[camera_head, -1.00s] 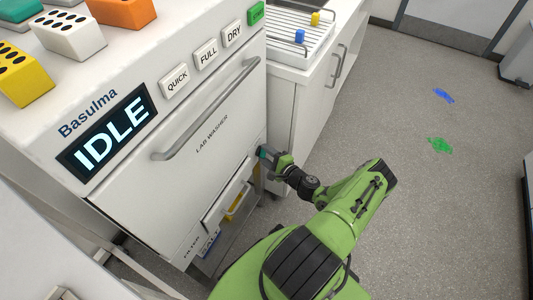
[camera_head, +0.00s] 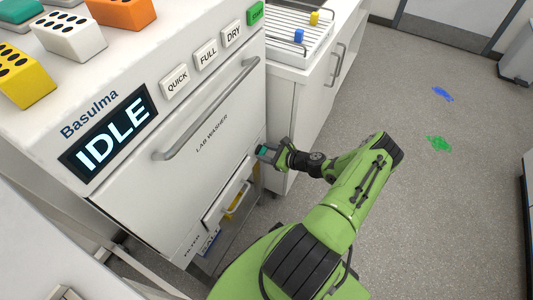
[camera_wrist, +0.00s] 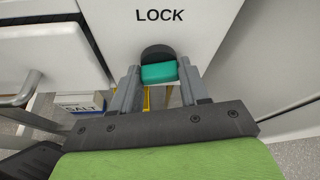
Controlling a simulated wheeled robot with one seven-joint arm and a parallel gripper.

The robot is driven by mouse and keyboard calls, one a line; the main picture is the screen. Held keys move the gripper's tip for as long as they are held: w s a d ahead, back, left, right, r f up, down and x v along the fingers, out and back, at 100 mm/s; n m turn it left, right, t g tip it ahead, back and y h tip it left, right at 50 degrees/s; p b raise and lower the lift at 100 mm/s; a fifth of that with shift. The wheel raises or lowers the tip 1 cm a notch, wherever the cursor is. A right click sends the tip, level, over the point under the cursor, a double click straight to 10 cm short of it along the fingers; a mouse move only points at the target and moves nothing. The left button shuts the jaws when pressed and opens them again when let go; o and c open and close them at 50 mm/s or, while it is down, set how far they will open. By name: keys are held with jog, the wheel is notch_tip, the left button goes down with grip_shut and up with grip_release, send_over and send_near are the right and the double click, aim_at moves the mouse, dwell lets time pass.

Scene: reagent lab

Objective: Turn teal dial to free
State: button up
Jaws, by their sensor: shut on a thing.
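The teal dial (camera_wrist: 158,73) is a block-shaped grip on a dark round base (camera_wrist: 157,51), set in the white front of the lab washer (camera_head: 205,130). The word LOCK (camera_wrist: 159,15) is printed above it in the wrist view. My gripper (camera_wrist: 158,70) is shut on the dial, with one finger on each side. In the head view my gripper (camera_head: 270,152) is at the washer's lower right front. There only a little teal shows between the fingers. No word FREE is visible in either view.
A SALT box (camera_wrist: 80,102) is below. A long handle (camera_head: 207,110) crosses the washer door. A white cabinet (camera_head: 290,125) stands close on the right. The floor beyond is mostly clear.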

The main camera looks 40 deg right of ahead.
jog(key=shift+m+g+y, duration=0.3)
jog(key=shift+m+y, duration=0.1)
jog(key=shift+m, duration=0.4)
jog(key=o, duration=1.1)
jog(key=shift+c, duration=0.2)
jog(key=p+v, duration=0.3)
jog(key=v, duration=1.2)
jog(key=shift+s+d, duration=0.3)
